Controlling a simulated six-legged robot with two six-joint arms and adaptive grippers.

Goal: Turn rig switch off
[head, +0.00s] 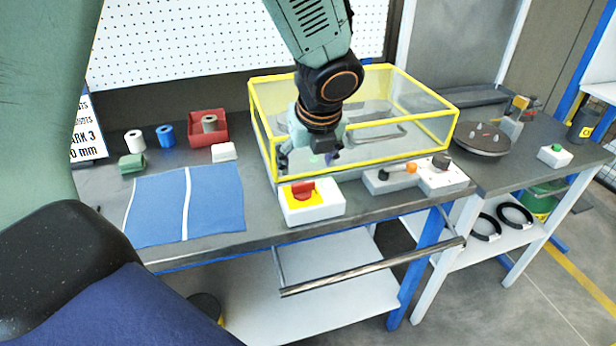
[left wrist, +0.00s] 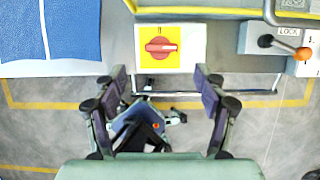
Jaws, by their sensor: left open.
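The rig switch is a red rotary knob (head: 302,189) on a yellow plate on a white box (head: 322,210) at the bench's front edge. In the left wrist view the red knob (left wrist: 160,48) sits at top centre, its grip bar lying crosswise. My left gripper (head: 308,158) is open and empty, behind and above the switch box in the head view. In the left wrist view its two fingers (left wrist: 160,92) stand wide apart, below the knob in the picture and not touching it. My right gripper is not in view.
A grey box with an orange-knobbed lever (head: 390,180) is right of the switch. A blue mat (head: 215,205) lies left. A metal rail (head: 370,268) runs below the front edge.

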